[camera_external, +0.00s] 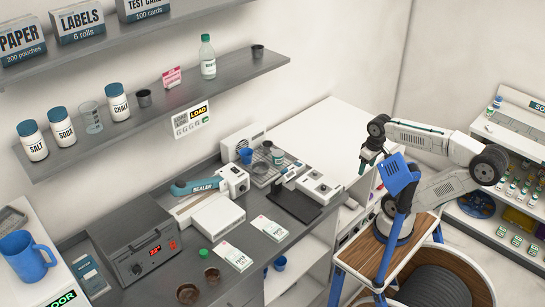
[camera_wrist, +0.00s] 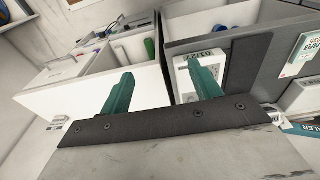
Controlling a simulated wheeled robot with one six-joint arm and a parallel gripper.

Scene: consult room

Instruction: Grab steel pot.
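Several small pot-like vessels show in the external view, and I cannot tell for sure which is the steel pot. One dark grey metal pot (camera_external: 144,98) stands on the lower wall shelf beside the chalk jar. Another grey pot (camera_external: 258,52) stands at that shelf's right end. Two brownish round pots (camera_external: 188,293) (camera_external: 212,275) are on the counter at the front. My gripper (camera_external: 366,162) is raised at the right, beyond the counter's end and apart from all of them. In the wrist view its two green fingers (camera_wrist: 162,88) are spread with nothing between them. No pot is seen there.
The grey counter (camera_external: 170,270) holds a heater box (camera_external: 136,250), a sealer (camera_external: 208,184), packets and a blue cup (camera_external: 246,155). A white worktop (camera_external: 325,135) behind is clear. In the wrist view, open white (camera_wrist: 75,84) and grey (camera_wrist: 238,44) drawers lie beyond the fingers.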

